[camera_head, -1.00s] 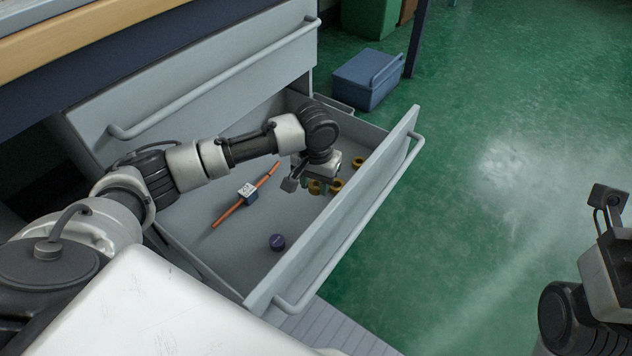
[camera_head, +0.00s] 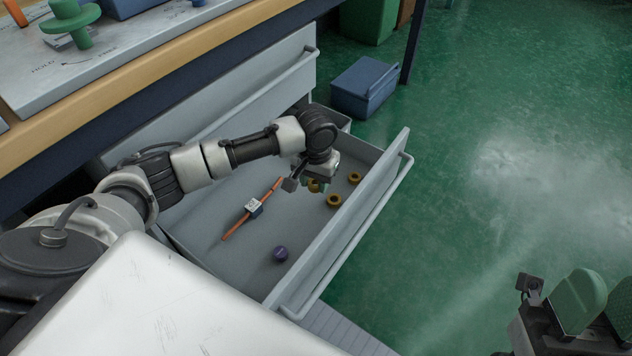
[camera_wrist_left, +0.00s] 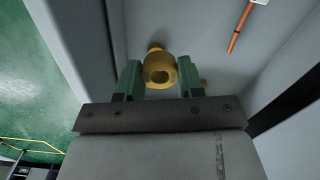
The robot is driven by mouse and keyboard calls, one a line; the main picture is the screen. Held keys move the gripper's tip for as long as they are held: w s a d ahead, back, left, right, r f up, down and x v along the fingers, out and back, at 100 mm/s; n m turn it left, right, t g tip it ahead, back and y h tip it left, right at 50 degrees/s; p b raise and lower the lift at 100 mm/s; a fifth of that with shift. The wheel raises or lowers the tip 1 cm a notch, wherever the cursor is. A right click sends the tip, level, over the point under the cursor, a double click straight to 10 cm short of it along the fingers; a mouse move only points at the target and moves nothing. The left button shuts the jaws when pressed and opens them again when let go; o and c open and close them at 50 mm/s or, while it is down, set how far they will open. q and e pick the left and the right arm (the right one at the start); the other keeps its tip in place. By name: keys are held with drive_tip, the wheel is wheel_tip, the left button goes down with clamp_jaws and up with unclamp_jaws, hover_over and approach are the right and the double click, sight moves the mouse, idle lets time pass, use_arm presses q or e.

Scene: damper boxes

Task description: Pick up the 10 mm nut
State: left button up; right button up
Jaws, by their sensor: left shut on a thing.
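My left gripper (camera_head: 312,184) is over the open drawer (camera_head: 222,263), shut on a brass nut (camera_head: 318,187). In the left wrist view the nut (camera_wrist_left: 159,71) sits between the two green fingertips, its hole facing the camera. It appears raised a little above the drawer floor. Two more brass nuts lie on the drawer floor near the front panel, one (camera_head: 334,201) close by and one (camera_head: 354,178) farther back. No size marking is readable on any nut. My right gripper (camera_head: 600,302) is at the lower right, away from the drawer, its green fingers apart and nothing visible between them.
The drawer also holds a purple round part (camera_head: 280,254) and an orange rod (camera_head: 236,226) with a white-and-blue block (camera_head: 254,207). The drawer's front panel (camera_head: 345,230) rises beside the nuts. A blue bin (camera_head: 364,87) stands on the green floor beyond. The bench is upper left.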

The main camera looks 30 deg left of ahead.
drive_tip(key=w+f+g+h+p, duration=0.45)
drive_tip(key=w+f+g, duration=0.45)
drive_tip(key=g, duration=0.4)
drive_tip(key=s+d+f+g+h+p, duration=0.2)
drive_tip(key=s+f+g+p, duration=0.1)
drive_tip(key=s+f+g, duration=0.2)
drive_tip(key=s+d+f+g+h+p, duration=0.2)
drive_tip(key=s+d+f+g+p, duration=0.1)
drive_tip(key=s+f+g, duration=0.3)
drive_tip(key=shift+s+d+f+m+g, duration=0.15)
drive_tip(key=shift+s+m+g, duration=0.25)
drive_tip(key=shift+s+g, duration=1.05)
drive_tip(key=shift+w+g, duration=0.25)
